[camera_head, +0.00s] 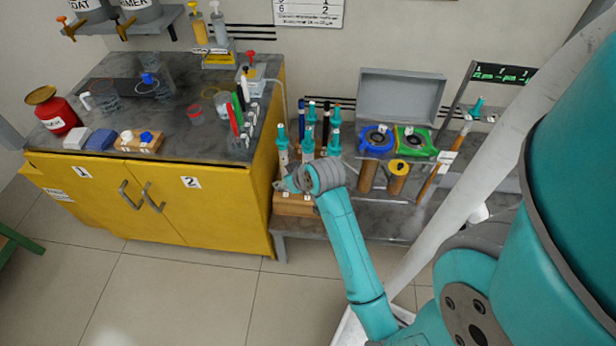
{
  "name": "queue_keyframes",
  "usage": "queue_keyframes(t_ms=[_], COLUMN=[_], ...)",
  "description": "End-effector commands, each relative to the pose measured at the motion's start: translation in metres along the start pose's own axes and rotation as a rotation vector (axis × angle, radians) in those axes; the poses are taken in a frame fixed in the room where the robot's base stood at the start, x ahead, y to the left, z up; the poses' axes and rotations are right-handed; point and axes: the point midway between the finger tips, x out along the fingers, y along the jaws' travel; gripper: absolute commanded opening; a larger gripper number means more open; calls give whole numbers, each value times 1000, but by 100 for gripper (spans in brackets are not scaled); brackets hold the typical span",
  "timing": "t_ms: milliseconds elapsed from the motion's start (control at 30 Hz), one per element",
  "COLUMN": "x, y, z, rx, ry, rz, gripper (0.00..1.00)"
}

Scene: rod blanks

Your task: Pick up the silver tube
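I cannot pick out a silver tube for certain. A wooden block (295,204) on the low bench holds upright pieces with teal tops (308,142), and dark and blue rods stand behind them. My teal arm reaches up to this block. Its grey end with my gripper (289,183) is in front of the block and hides part of it. The fingers are too small and covered to tell open from shut, or whether anything is between them.
The yellow cabinet (200,225) on the left carries a red can (54,112), bottles and coloured rods (235,118). The floor in front is clear.

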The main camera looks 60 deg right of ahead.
Motion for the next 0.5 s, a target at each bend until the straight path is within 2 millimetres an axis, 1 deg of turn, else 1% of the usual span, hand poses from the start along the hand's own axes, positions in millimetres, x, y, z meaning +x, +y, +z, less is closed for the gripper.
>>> queue_keyframes(t_ms=[33, 167, 200, 300, 400, 500], x=[-3, -15, -21, -37, -52, -64], y=[19, 60, 72, 100, 122, 137], z=[-19, -52, -61, -80, -95, -103], rx=[6, 12, 13, 15, 15, 15], ry=[-12, -68, -84, -124, -155, -180], rz=[9, 12, 14, 15, 14, 13], gripper=[50, 50, 50, 50, 50, 50])
